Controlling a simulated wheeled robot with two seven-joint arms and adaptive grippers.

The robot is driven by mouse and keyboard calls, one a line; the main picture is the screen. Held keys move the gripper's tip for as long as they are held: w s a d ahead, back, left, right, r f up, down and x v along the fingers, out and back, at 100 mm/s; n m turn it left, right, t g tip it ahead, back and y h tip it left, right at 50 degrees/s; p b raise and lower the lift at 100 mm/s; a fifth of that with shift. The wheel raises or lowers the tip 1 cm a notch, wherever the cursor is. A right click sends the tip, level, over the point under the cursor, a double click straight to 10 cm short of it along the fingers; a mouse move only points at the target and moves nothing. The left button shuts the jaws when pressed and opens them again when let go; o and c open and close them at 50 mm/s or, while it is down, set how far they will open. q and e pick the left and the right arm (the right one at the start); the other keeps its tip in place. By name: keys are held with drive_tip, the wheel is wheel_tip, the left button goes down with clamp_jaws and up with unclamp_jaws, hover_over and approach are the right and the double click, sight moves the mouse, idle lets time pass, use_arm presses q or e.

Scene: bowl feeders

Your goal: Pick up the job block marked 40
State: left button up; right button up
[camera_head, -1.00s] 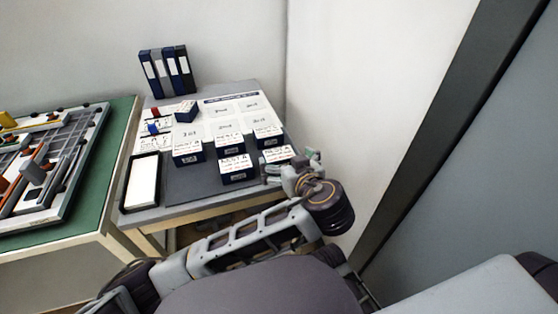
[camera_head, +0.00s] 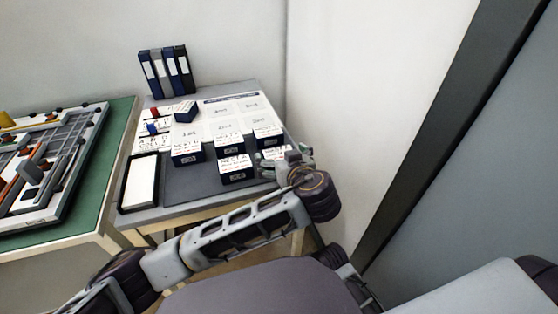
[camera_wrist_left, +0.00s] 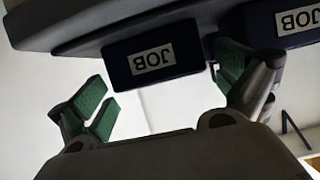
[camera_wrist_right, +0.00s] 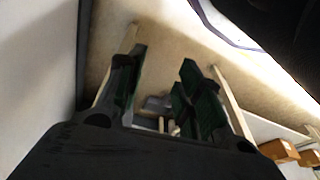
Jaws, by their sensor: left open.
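Several dark blue job blocks with white tops stand on the table, and the number 40 is not legible on any of them. The front-right block (camera_head: 274,153) is partly hidden by my left gripper (camera_head: 279,168), beside the front-middle block (camera_head: 237,175). In the left wrist view, a block marked JOB (camera_wrist_left: 152,60) appears upside down beyond the open fingers of my left gripper (camera_wrist_left: 165,92), not gripped. A second JOB block (camera_wrist_left: 298,20) shows to its right. My right gripper (camera_wrist_right: 163,92) is open and empty in its wrist view, away from the blocks.
A black-rimmed white tray (camera_head: 123,195) lies at the table's (camera_head: 190,190) front left. Binders (camera_head: 166,73) stand at the back. A green table (camera_head: 92,210) with a grey fixture is at left. A wall (camera_head: 345,90) stands close on the right.

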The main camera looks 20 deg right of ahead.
sight(279, 153)
use_arm(q)
drive_tip(key=shift+x, duration=0.9)
drive_tip(key=shift+w+f, duration=0.1)
drive_tip(key=shift+w, duration=0.05)
use_arm(e)
drive_tip(key=shift+a+r, duration=0.1)
drive_tip(key=shift+r, duration=0.3)
use_arm(q)
drive_tip(key=shift+c, duration=0.3)
use_arm(e)
drive_tip(key=shift+s+f, duration=0.1)
use_arm(q)
drive_tip(key=c, duration=1)
use_arm(e)
drive_tip(key=shift+f, duration=0.1)
use_arm(q)
drive_tip(key=shift+r, duration=0.65)
wheel_tip(279, 153, up, 8)
drive_tip(key=shift+r+p, duration=0.15)
drive_tip(key=shift+p, duration=0.8)
drive_tip(key=shift+r, duration=0.25)
use_arm(e)
drive_tip(key=f, duration=0.3)
drive_tip(key=shift+s+d, duration=0.25)
drive_tip(key=shift+d, duration=0.1)
